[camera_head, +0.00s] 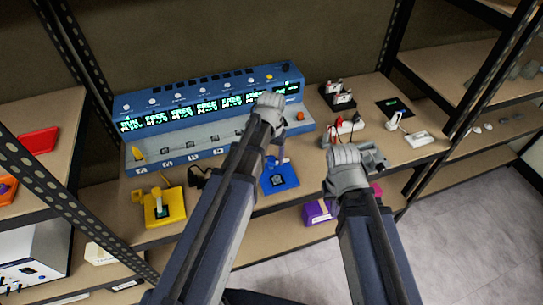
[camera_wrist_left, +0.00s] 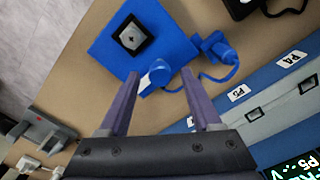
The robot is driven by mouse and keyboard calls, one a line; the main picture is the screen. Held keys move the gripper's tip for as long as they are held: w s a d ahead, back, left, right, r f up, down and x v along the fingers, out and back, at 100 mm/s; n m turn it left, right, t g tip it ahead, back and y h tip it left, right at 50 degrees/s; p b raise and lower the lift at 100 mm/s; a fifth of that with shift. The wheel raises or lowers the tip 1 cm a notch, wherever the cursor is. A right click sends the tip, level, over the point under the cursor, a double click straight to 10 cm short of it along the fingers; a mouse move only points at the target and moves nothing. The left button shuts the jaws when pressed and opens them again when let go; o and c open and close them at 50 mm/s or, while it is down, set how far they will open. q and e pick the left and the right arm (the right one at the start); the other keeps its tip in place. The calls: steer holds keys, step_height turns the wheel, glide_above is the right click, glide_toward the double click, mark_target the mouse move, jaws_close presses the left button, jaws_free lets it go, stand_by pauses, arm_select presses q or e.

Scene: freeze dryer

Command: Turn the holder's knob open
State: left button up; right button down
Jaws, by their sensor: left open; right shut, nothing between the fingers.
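The blue holder (camera_head: 280,180) lies flat on the bench in front of the blue console, with a dark square chip in its middle. In the left wrist view the same blue holder (camera_wrist_left: 108,50) fills the upper middle. Its knob (camera_wrist_left: 156,72), blue with a pale top, stands at the holder's near edge. My left gripper (camera_wrist_left: 160,76) is open, with its two purple fingers on either side of the knob. I cannot tell whether they touch it. My right gripper (camera_head: 374,158) is shut and empty, to the right of the holder near the bench's front edge.
The blue console (camera_head: 205,112) with lit green displays stands behind. A yellow holder (camera_head: 172,212) sits at left on the bench. A purple item (camera_head: 318,212) is on the shelf below.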

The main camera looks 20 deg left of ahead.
mark_target(272, 160)
arm_select(q)
step_height(272, 160, up, 8)
steer(key=p, duration=0.7)
steer(key=shift+f, duration=0.15)
steer(key=shift+f, duration=0.1)
